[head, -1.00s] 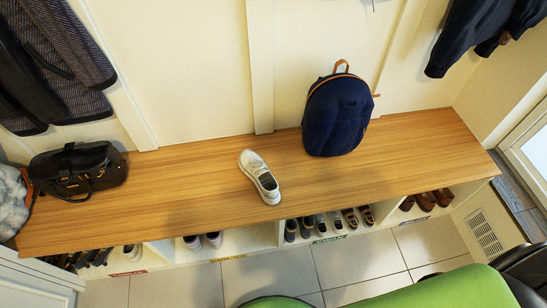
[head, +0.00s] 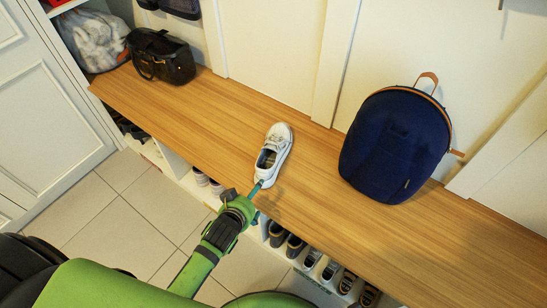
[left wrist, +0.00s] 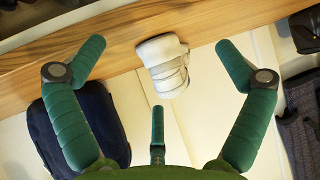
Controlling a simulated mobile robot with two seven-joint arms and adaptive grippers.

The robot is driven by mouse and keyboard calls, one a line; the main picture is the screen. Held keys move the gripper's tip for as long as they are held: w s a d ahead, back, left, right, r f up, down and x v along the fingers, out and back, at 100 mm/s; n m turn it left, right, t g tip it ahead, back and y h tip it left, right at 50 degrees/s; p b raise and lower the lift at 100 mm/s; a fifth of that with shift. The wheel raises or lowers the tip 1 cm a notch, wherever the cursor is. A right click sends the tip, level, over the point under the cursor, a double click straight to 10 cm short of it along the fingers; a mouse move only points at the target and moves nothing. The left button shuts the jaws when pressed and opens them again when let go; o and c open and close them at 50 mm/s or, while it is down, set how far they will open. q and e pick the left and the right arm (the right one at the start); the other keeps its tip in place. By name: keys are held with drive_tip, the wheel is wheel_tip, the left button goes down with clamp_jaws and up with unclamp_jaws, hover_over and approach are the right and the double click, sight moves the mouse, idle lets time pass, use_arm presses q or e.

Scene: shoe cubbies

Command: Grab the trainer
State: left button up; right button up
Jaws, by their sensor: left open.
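The white trainer (head: 273,154) lies on the wooden bench top (head: 205,120), with its toe toward the wall and its heel toward the bench's front edge. My left gripper (head: 256,198) is at the front edge by the heel, with a teal finger close to it; I cannot tell whether they touch. In the left wrist view the trainer (left wrist: 164,66) shows beyond and between the spread teal fingers of the left gripper (left wrist: 161,56), which is open and empty. My right gripper is in neither view.
A navy backpack (head: 397,145) stands on the bench to the right of the trainer. Several shoes sit in cubbies below. The bench around the trainer is clear.

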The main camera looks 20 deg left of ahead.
sight(266, 174)
use_arm(q)
drive_tip(key=w, duration=0.1)
drive_tip(key=w+d+r+t, duration=0.1)
drive_tip(key=w+r+t, duration=0.1)
drive_tip(key=w, duration=0.1)
drive_tip(key=shift+d+r+h, duration=0.1)
drive_tip(key=shift+d+h, duration=0.2)
drive_tip(key=shift+d, duration=0.05)
drive_tip(key=shift+w+d+r+t+h, duration=0.1)
drive_tip(key=shift+w+d+t+h, duration=0.25)
drive_tip(key=shift+w, duration=0.25)
drive_tip(key=x, duration=0.2)
drive_tip(key=b+x, duration=0.1)
drive_tip(key=x, duration=0.1)
drive_tip(key=b+x, duration=0.1)
drive_tip(key=x, duration=0.2)
drive_tip(key=shift+w+a+r, duration=0.15)
drive_tip(key=shift+a+r, duration=0.05)
drive_tip(key=shift+r, duration=0.1)
drive_tip(key=shift+r, duration=0.1)
drive_tip(key=c, duration=1.4)
